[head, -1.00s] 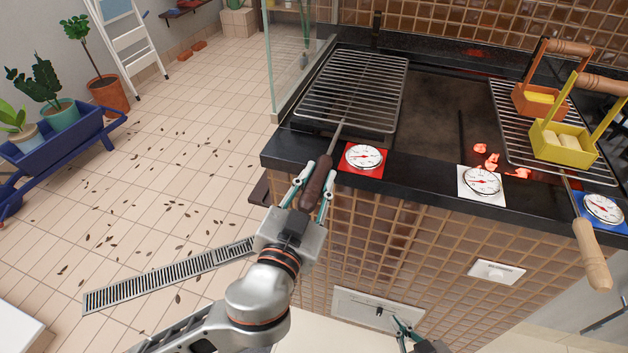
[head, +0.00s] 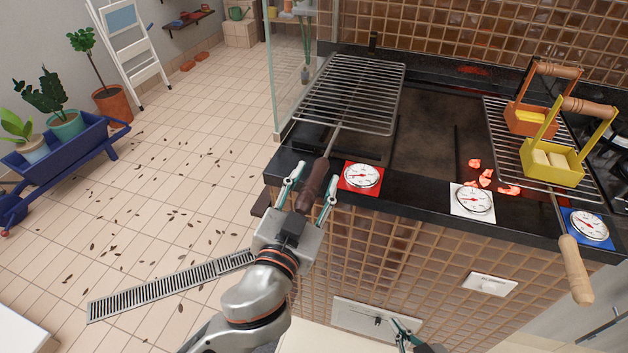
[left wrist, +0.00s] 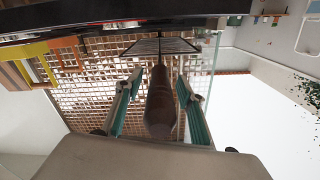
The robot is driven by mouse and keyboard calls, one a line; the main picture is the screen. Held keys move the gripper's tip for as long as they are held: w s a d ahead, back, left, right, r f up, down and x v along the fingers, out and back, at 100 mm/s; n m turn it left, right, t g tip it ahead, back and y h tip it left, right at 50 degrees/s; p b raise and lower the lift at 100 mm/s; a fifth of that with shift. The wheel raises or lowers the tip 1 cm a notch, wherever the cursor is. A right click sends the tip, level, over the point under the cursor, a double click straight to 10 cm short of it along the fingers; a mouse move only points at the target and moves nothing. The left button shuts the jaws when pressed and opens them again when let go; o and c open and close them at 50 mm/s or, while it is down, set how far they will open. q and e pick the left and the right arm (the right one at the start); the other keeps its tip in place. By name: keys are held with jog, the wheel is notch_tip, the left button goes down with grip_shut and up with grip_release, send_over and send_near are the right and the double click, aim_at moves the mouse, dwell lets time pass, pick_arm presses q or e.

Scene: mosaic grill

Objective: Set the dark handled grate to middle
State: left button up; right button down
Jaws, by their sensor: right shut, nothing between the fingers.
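The dark handled grate (head: 350,92) is a wire rack on the left part of the grill, above the counter behind the red-backed gauge (head: 362,176). Its dark brown handle (head: 313,187) points toward me over the counter's front edge. The handle lies lengthwise between the fingers in the left wrist view (left wrist: 160,105). My right gripper (head: 403,334) is shut and empty, low in front of the tiled counter, partly cut off by the frame.
A second grate with a light wooden handle (head: 575,270) sits at right, carrying a yellow basket (head: 552,162) and an orange basket (head: 530,118). Glowing coals (head: 485,178) lie near a white-backed gauge (head: 473,199). A blue-backed gauge (head: 590,226) is at right. A glass panel (head: 293,70) stands left.

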pick_arm(q)
jog(key=shift+s+a+f, duration=0.15)
jog(key=shift+s, duration=0.35)
jog(key=v, duration=1.1)
jog(key=a+f+g+y, duration=0.1)
jog(key=a+f+g, duration=0.15)
jog(key=f, duration=0.85)
jog(key=a+f+g, duration=0.2)
jog(key=a+f, duration=0.2)
jog(key=f, duration=0.6)
jog(key=s+a+f+n+g+y, duration=0.1)
jog(key=s+a+f, duration=0.3)
jog(key=a+f, duration=0.6)
notch_tip(320, 180, down, 3)
jog(key=shift+n+g+y, duration=0.4)
jog(key=shift+n+g, duration=0.05)
jog(key=shift+n, duration=0.15)
